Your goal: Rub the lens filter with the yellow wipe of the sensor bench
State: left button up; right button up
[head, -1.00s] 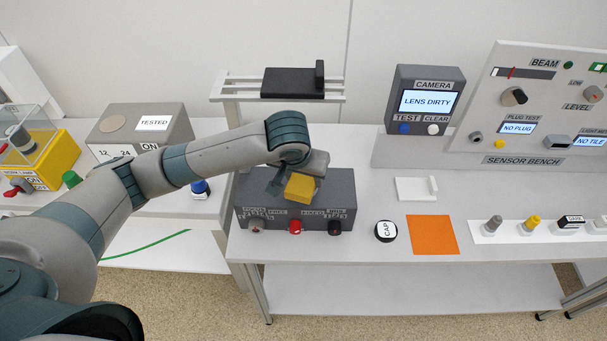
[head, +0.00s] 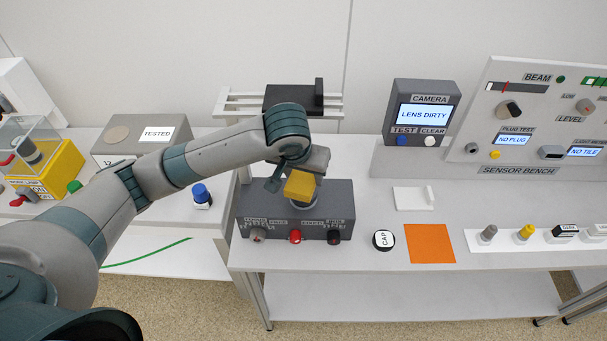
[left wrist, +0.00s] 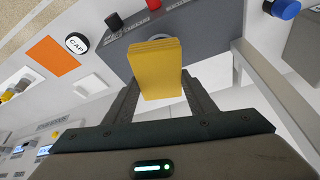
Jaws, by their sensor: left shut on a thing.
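My left gripper (head: 298,172) is shut on the yellow wipe (head: 300,186), a thick yellow block. It holds the wipe over the grey box with knobs (head: 262,208) on the bench. In the left wrist view the wipe (left wrist: 156,70) stands between the two fingers (left wrist: 155,92). A round grey ring, seemingly the lens filter (head: 303,204), shows just below the wipe on the box. The wipe hides most of it, and I cannot tell whether they touch. The camera unit's screen (head: 425,114) reads LENS DIRTY. My right gripper is not in view.
A black cap (head: 384,240) and an orange square (head: 431,243) lie right of the box. A small white holder (head: 413,198) is behind them. A rail stand with a black block (head: 290,98) rises behind my arm. A blue knob (head: 201,196) is on the left.

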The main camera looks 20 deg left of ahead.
aim_at(303, 177)
pick_arm(q)
jog(key=shift+r, duration=0.1)
jog(key=shift+r, duration=1.45)
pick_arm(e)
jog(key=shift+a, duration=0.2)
pick_arm(q)
jog(key=shift+f, duration=0.1)
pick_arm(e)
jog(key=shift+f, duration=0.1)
